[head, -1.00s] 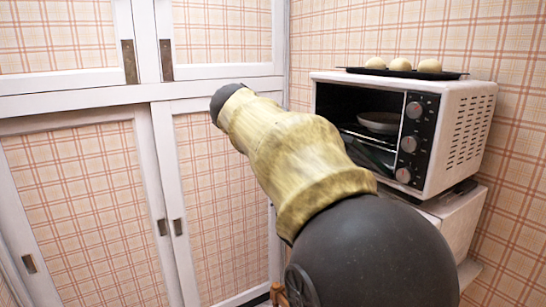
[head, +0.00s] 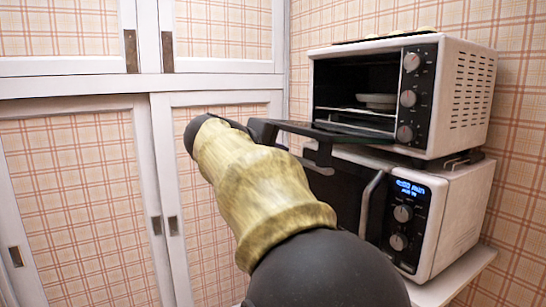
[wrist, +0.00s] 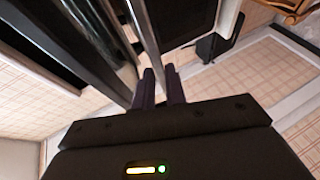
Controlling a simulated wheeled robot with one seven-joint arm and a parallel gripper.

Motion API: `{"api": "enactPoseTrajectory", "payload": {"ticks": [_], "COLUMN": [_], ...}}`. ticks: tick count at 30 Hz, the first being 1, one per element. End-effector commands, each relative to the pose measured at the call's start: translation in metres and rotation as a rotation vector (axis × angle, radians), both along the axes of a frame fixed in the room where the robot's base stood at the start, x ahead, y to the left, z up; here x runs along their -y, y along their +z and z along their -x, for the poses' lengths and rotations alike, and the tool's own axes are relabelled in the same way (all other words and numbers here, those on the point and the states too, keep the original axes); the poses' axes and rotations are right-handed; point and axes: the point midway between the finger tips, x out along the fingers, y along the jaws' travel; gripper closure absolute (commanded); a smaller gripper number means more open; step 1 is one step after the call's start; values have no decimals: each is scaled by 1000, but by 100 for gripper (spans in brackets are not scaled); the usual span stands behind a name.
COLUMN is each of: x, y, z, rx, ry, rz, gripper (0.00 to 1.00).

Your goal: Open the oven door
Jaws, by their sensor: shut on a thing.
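In the wrist view, the dark glass (wrist: 100,40) and a metallic handle bar (wrist: 145,42) run down towards my gripper (wrist: 160,76). The fingers are closed around the bar's near end. In the head view, my arm and the door's outer end overlap, so the grip is mostly hidden there.
A second white appliance (head: 460,215) with a lit display and vertical handle (head: 372,200) stands directly below the oven. A pan (head: 376,101) sits on the rack inside. A tray (head: 372,38) lies on top. White-framed cupboards (head: 75,190) stand at left.

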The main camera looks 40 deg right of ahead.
Motion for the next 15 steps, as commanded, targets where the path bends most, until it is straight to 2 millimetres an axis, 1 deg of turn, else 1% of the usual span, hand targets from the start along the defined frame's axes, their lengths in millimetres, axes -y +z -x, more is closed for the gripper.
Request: {"api": "enactPoseTrajectory", "payload": {"ticks": [1,3,8,15], "x": [1,2,4,4], "y": [-9,-13,-17,-18], "z": [0,1,1,2], "rx": [0,1,0,0], "ry": [-3,-5,-7,-7], "rz": [-6,-6,-6,-7], "gripper": [100,100,100,100]}}
